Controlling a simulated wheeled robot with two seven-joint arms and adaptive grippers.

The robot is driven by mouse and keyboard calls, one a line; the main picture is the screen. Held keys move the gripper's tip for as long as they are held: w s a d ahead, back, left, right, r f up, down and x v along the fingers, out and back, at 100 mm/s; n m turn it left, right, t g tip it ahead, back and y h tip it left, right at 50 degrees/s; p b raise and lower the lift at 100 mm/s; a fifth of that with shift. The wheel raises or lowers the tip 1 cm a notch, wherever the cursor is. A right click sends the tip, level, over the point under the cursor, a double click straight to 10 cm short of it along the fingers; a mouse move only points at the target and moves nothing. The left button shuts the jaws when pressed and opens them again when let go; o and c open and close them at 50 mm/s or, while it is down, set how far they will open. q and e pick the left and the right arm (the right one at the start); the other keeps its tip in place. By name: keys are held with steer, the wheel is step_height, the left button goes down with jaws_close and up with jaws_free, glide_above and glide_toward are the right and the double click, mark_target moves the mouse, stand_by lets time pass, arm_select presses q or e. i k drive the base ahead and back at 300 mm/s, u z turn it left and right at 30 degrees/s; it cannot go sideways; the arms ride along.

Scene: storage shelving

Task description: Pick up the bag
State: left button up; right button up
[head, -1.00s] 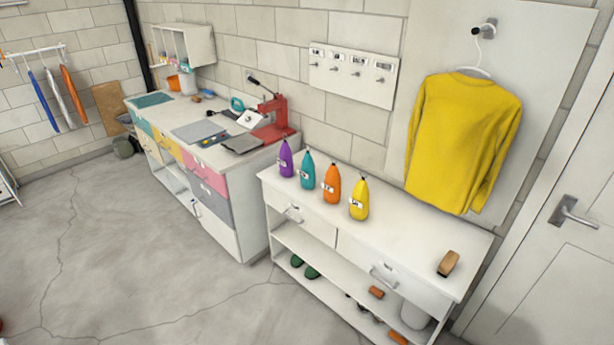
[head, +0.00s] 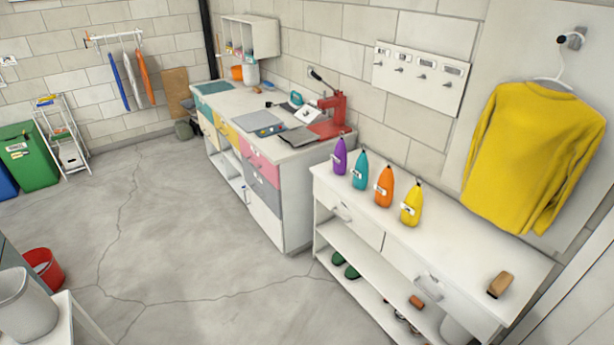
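Nothing in the head view can be clearly told as a bag. Three narrow hanging items, one blue (head: 120,82), one white (head: 133,78) and one orange (head: 145,76), hang from a wall rack at the back left; I cannot tell what they are. A purple (head: 339,157), a teal (head: 360,171), an orange (head: 384,187) and a yellow (head: 411,204) bottle-like container stand in a row on the white sideboard (head: 455,252). Neither of my grippers is in view.
A long cabinet with coloured drawers (head: 262,167) runs along the wall, with a red press (head: 334,112) on top. A green bin (head: 27,158), a red bucket (head: 44,267) and a grey bin (head: 24,306) are at the left. The floor between is clear.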

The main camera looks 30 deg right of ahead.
mark_target(361, 173)
steer(key=u, duration=0.1)
steer(key=i, duration=2.75)
